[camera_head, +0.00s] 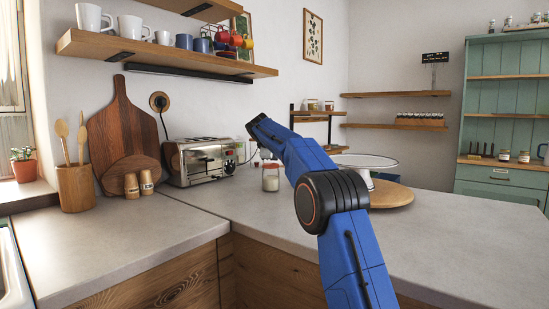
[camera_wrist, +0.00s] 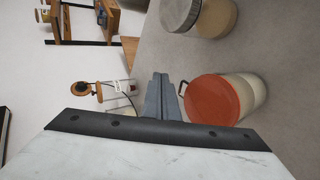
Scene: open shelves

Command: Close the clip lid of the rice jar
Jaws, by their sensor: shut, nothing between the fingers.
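A jar (camera_wrist: 245,95) with pale contents and an orange-red lid (camera_wrist: 208,101) stands on the counter in the wrist view. A small dark wire loop (camera_wrist: 183,87) sticks out at the lid's edge. I cannot tell whether the lid is fully seated or clipped. My gripper (camera_wrist: 163,85) is shut and empty, its grey fingers just beside the lid in the picture. Contact is not clear. In the head view my blue arm reaches over the counter and its wrist hides the fingers. A clear jar (camera_head: 270,180) with pale contents stands below it there.
A second jar with a grey lid (camera_wrist: 181,14) stands near the red-lidded one. A toaster (camera_head: 203,161) is left of my arm, with wooden boards (camera_head: 122,120) behind. A white cake stand (camera_head: 364,161) is to the right. The front counter is clear.

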